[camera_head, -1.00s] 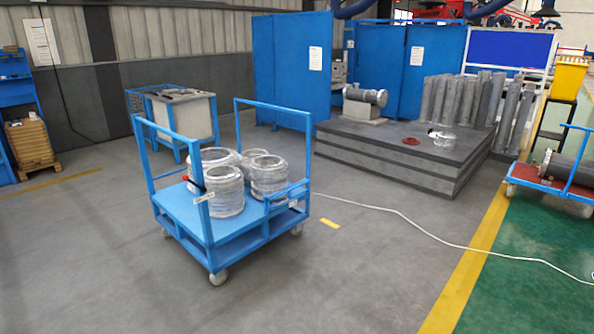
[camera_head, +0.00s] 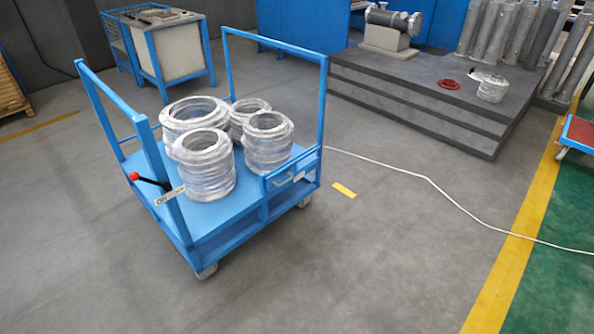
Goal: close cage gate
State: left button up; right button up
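A blue wheeled cart (camera_head: 206,215) stands in the left middle of the head view. It has an upright frame at each end. Several ring-shaped rolls in clear wrap (camera_head: 207,165) stand on its deck. A low blue gate panel (camera_head: 292,172) with a handle is on its right side, close beside the rolls. A lever with a red knob (camera_head: 134,176) and a small white label (camera_head: 170,196) are on the near left frame. I cannot tell whether the gate is latched. Neither of my grippers is in view.
A grey stepped platform (camera_head: 420,105) holds a machine part (camera_head: 391,28), a red disc and a wrapped roll. A white cable (camera_head: 420,178) crosses the floor to the right of the cart. Grey floor (camera_head: 370,270) in front is clear.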

aim_at(298, 170)
jog(key=i+l+u, duration=0.15)
jog(key=i+l, duration=0.8)
